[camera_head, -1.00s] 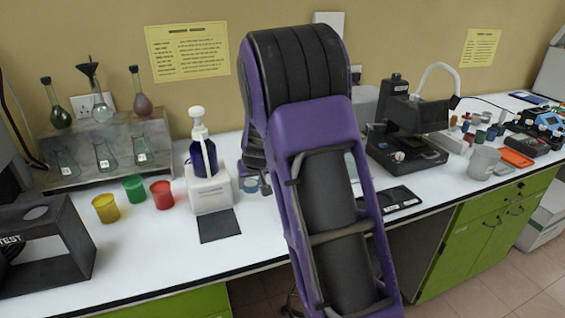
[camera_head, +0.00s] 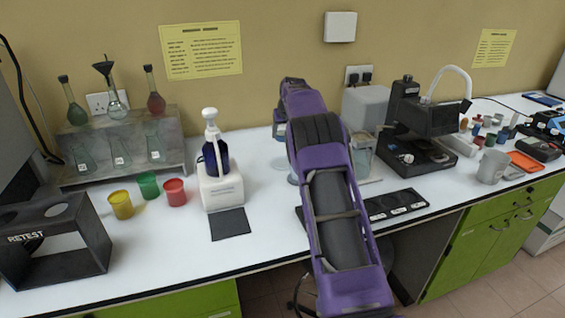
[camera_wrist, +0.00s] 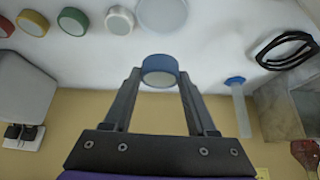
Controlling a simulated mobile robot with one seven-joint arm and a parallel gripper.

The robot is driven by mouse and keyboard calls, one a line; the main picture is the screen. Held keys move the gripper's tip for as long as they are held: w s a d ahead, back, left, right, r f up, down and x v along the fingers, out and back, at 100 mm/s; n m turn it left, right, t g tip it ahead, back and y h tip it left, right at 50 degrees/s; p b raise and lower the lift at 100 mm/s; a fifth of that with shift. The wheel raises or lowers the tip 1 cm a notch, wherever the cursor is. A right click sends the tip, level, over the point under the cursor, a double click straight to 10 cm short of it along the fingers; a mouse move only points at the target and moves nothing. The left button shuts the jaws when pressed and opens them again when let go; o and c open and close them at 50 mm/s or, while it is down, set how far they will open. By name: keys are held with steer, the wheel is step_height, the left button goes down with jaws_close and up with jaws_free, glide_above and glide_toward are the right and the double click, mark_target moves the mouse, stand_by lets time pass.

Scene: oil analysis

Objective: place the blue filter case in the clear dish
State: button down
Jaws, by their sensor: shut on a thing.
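My gripper (camera_wrist: 160,78) is shut on the blue filter case (camera_wrist: 159,66) in the wrist view. The case is a short round piece with a blue rim and a pale grey face, held between the fingertips. Just beyond it, at the top edge, a large pale round thing (camera_wrist: 162,14) looks like the clear dish, partly cut off by the frame. The case appears apart from it, but its height over the bench is hard to tell.
A blue-topped tube (camera_wrist: 238,92) and a black oval ring (camera_wrist: 287,49) are at right. A white pump-bottle holder (camera_head: 221,186) stands left of my arm.

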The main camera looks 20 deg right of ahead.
mark_target(282, 161)
step_height(282, 161, down, 10)
steer(key=shift+w+r, duration=0.1)
stand_by(0.4)
steer(key=shift+d, duration=0.1)
steer(key=shift+f+b, duration=0.3)
steer(key=shift+b, duration=0.05)
steer(key=shift+c, duration=1)
jaws_free()
steer(key=shift+r, duration=0.1)
steer(key=shift+r, duration=0.45)
steer(key=v, duration=1.1)
steer(key=shift+s+r, duration=0.2)
steer(key=shift+s, duration=0.05)
